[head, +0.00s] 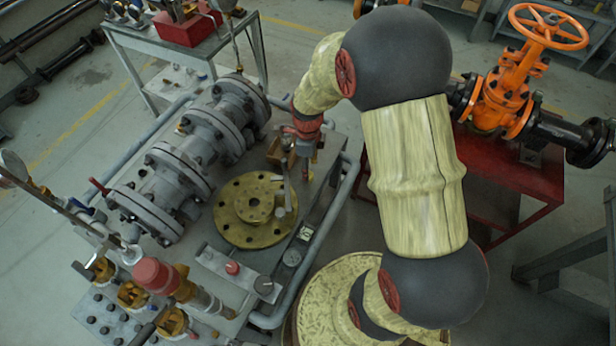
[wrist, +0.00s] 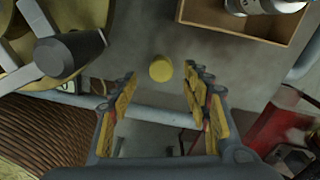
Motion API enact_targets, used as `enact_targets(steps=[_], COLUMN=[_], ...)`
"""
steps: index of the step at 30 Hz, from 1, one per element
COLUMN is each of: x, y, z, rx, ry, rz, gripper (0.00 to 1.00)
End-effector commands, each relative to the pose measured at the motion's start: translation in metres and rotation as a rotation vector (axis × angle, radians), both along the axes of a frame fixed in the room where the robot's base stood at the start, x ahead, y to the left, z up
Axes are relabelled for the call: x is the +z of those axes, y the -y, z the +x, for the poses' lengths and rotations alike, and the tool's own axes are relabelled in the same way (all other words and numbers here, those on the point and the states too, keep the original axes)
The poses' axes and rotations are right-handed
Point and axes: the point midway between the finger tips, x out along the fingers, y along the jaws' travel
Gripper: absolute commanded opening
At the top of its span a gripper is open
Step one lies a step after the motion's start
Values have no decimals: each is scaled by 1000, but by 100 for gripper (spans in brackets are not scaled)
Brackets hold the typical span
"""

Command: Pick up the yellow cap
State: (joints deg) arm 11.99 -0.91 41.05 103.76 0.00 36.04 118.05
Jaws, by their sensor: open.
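The yellow cap (wrist: 161,68) is a small round piece on the grey bench top (wrist: 140,40), near its edge, in the wrist view. My gripper (wrist: 160,86) is open, with one finger on each side of the cap in the picture. Nothing is held. I cannot tell how far above the cap the fingertips are. In the head view my arm reaches down to the right side of the bench.
An open wooden box (wrist: 225,22) stands right of the cap. A grey tool (wrist: 68,52) lies on the brass flange (head: 232,222) to the left. A pipe rail (wrist: 165,120) runs along the bench edge. A grey flanged valve body (head: 180,165) stands farther left.

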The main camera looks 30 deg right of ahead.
Motion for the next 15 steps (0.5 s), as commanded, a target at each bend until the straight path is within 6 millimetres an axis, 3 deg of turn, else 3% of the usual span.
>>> enact_targets(steps=[6, 15], x=[-35, -39], y=[2, 2], z=[1, 1], rx=[0, 1], ry=[-2, 0], rz=[1, 0], gripper=[48, 47])
